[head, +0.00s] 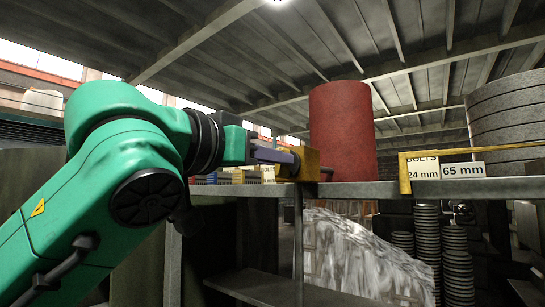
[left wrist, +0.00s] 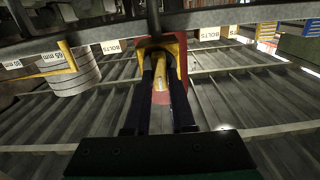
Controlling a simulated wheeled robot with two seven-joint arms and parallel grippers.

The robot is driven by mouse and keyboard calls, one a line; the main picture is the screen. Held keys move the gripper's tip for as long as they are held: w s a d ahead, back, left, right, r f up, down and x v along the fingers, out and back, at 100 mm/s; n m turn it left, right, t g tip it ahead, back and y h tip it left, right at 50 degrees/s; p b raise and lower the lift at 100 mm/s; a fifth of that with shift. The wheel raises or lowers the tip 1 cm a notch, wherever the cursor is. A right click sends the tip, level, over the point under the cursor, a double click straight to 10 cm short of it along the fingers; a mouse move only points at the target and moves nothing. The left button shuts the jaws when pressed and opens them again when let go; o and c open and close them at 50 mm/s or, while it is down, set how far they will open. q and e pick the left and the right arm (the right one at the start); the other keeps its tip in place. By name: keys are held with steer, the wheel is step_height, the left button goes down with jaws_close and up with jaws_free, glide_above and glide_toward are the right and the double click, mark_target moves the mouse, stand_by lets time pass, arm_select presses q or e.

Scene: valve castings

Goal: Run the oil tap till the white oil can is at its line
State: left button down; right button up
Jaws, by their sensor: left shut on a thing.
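A yellow tap block (head: 304,163) sits at the shelf edge in front of the red drum (head: 343,130) in the head view. My left gripper (head: 280,156) reaches it from the left. In the left wrist view, my left gripper (left wrist: 162,85) has its two dark fingers on either side of the yellow tap handle (left wrist: 160,78) and is shut on it. The fingers hide part of the handle. I cannot make out the white oil can or its line in either view. My right gripper is not in view.
A grey metal shelf (head: 380,189) runs across the head view. Black ribbed stacks (head: 456,265) and a crumpled pale sheet (head: 355,260) show below.

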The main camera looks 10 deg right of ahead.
arm_select(q)
steer(key=m+p, duration=0.1)
steer(key=m, duration=0.3)
steer(key=shift+p, duration=0.3)
steer(key=c, duration=0.8)
jaws_free()
steer(key=shift+o, duration=0.2)
steer(key=b+v, duration=0.6)
steer(key=v, duration=0.8)
steer(key=shift+s+a, duration=0.2)
steer(key=shift+s, duration=0.05)
